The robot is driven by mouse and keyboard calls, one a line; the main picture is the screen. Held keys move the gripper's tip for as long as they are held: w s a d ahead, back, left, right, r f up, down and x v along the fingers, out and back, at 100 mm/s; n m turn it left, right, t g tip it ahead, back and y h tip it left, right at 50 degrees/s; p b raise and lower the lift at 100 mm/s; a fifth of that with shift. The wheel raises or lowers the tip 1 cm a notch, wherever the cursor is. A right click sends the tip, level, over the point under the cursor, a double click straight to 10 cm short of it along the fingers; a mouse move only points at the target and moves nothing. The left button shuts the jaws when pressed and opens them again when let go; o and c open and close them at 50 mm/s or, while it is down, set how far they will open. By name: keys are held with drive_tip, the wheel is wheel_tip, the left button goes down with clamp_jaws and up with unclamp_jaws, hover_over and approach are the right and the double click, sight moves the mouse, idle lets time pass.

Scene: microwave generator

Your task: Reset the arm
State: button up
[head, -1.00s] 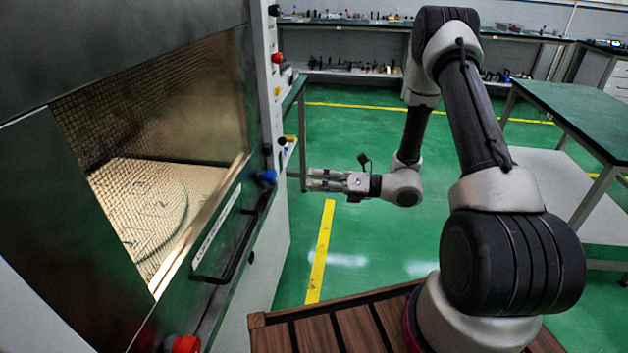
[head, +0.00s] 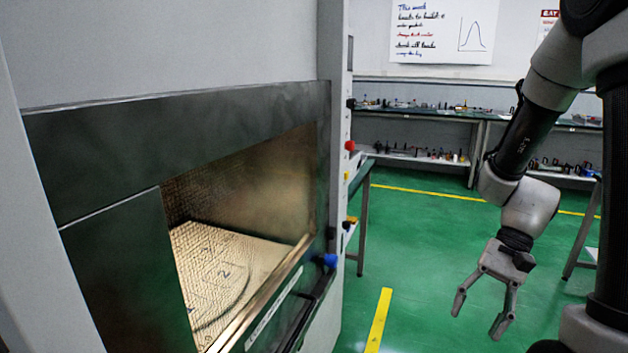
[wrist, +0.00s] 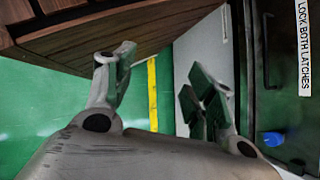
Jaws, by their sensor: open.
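My gripper (head: 478,320) hangs pointing down at the right of the head view, over the green floor. Its two fingers are spread apart with nothing between them. The fingers also show in the wrist view (wrist: 160,85), open and empty. My arm is bent and folded on the right side. The microwave generator (head: 180,110) fills the left side, apart from my gripper. Its window shows a lit chamber with a round marked plate (head: 215,275) inside.
The microwave's front carries a door handle (head: 318,310) and a blue knob (head: 326,261). A latch label (wrist: 303,50) shows in the wrist view. Workbenches (head: 480,118) with small items line the back wall. Green floor with a yellow stripe (head: 378,320) lies open between.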

drive_tip(key=s+d+r+n+t+h, duration=0.1)
drive_tip(key=d+r+n+t+h, duration=0.2)
drive_tip(key=r, duration=0.6)
drive_tip(key=s+d+r+n+t+h, duration=0.2)
drive_tip(key=r+t, duration=0.4)
drive_tip(key=r, duration=0.3)
drive_tip(key=shift+s+d+n+h, duration=0.3)
drive_tip(key=shift+d+n+h, duration=0.15)
drive_tip(key=shift+n, duration=0.65)
drive_tip(key=shift+c, duration=0.5)
